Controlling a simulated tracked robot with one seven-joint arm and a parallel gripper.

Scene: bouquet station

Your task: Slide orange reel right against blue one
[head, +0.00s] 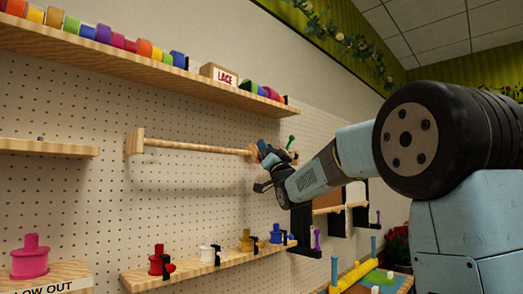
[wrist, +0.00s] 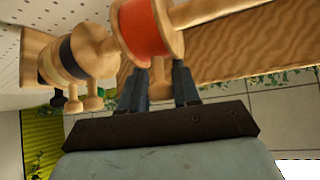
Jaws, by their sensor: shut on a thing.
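The orange reel (wrist: 146,30), a red-orange band between pale wooden flanges, sits around a wooden rod in the wrist view. My gripper (wrist: 158,72) reaches it from below, with its two fingers close together at the reel's lower edge and shut on it. In the head view my gripper (head: 268,170) is at the right end of the long wooden rod (head: 195,147). A round wooden disc (head: 252,153) shows there, and my gripper hides most of what lies behind it. I cannot make out the blue reel for certain; a dark-banded wooden piece (wrist: 72,68) stands left of the orange reel.
A shelf of coloured rolls (head: 130,42) with a LACE box (head: 218,74) runs above the rod. A lower ledge (head: 205,267) holds several spools. A pink spool (head: 30,260) stands lower left. The pegboard around the rod's middle is clear.

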